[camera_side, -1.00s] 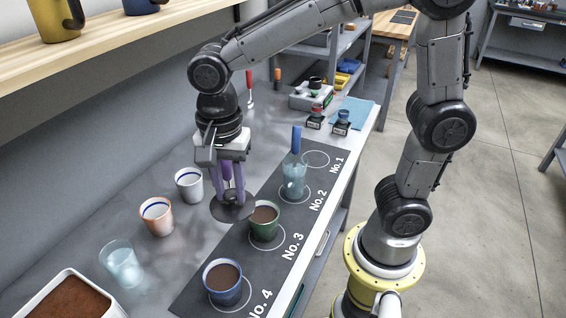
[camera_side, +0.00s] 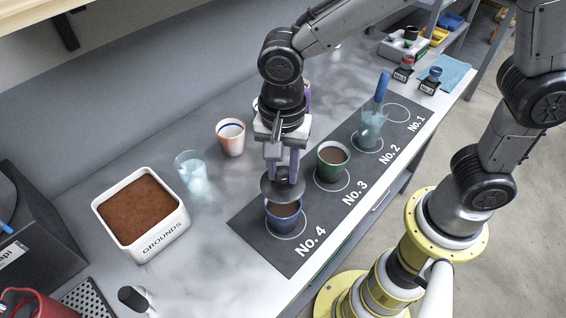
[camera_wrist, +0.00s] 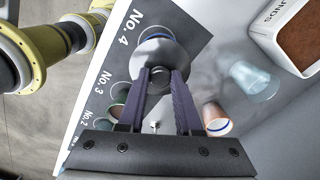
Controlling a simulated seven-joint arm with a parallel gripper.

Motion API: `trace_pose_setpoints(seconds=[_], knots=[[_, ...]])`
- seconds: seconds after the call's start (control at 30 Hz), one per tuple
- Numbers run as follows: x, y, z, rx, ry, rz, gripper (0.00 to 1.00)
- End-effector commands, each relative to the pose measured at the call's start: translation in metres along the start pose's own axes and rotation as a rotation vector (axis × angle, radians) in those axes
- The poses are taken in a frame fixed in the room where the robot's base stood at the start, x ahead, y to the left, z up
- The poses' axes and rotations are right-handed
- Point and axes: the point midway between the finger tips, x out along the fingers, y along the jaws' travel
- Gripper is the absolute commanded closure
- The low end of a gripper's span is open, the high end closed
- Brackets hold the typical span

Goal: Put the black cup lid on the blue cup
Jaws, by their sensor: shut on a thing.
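The dark round cup lid (camera_side: 268,189) hangs level from my gripper (camera_side: 284,178), which is shut on its knob. In the wrist view the lid (camera_wrist: 178,50) lies beyond the fingertips (camera_wrist: 160,76). The blue cup (camera_side: 284,222) stands upright on the circle marked No. 4, filled with brown grounds. The lid is above the cup's far side and apart from it; the cup's front rim and contents still show in the side view. In the wrist view the lid covers most of the cup, and only a blue rim edge (camera_wrist: 153,29) shows.
A green cup (camera_side: 332,166) stands on No. 3 and a clear glass with a blue stick (camera_side: 371,130) on No. 2. An orange-white cup (camera_side: 231,138), a clear glass (camera_side: 191,175) and a white grounds box (camera_side: 152,246) stand left of the black mat (camera_side: 258,232).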

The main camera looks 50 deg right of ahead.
Motion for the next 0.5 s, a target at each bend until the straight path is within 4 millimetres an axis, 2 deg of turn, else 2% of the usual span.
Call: trace_pose_setpoints(seconds=[0.5], knots=[[0.043, 0.001, 0.000, 0.000, 0.000, 0.002, 1.00]])
